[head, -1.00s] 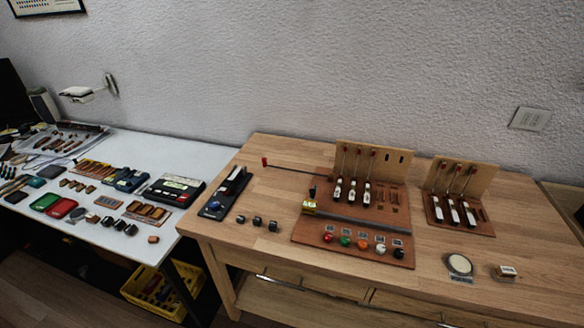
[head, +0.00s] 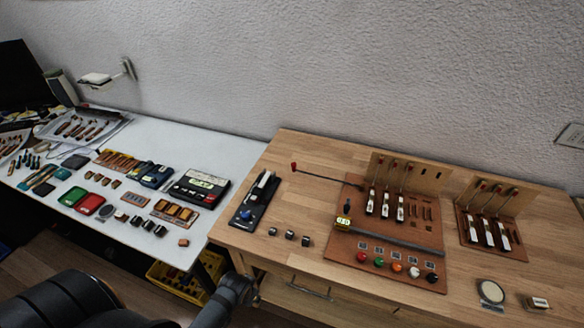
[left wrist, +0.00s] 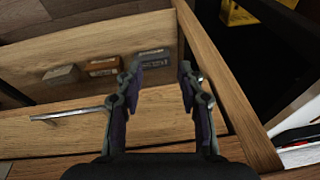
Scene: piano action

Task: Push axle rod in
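The axle rod (head: 325,176) is a thin dark rod with a red knob (head: 293,167) at its left end. In the head view it sticks out to the left of the reddish-brown piano action board (head: 345,262), and its right end meets the board near the left side of the upright wooden panel (head: 430,174). My left arm shows low at the left of the head view, below the table edge and well away from the rod. In the left wrist view my left gripper (left wrist: 160,76) is open and empty, in front of the bench's drawers. My right gripper is not in view.
A smaller board (head: 508,248) with hammers stands at the right. A black tray (head: 250,212) and small dark blocks (head: 289,235) lie left of the main board. A drawer handle (left wrist: 68,114) shows in the left wrist view. Bare tabletop (head: 290,195) surrounds the red knob.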

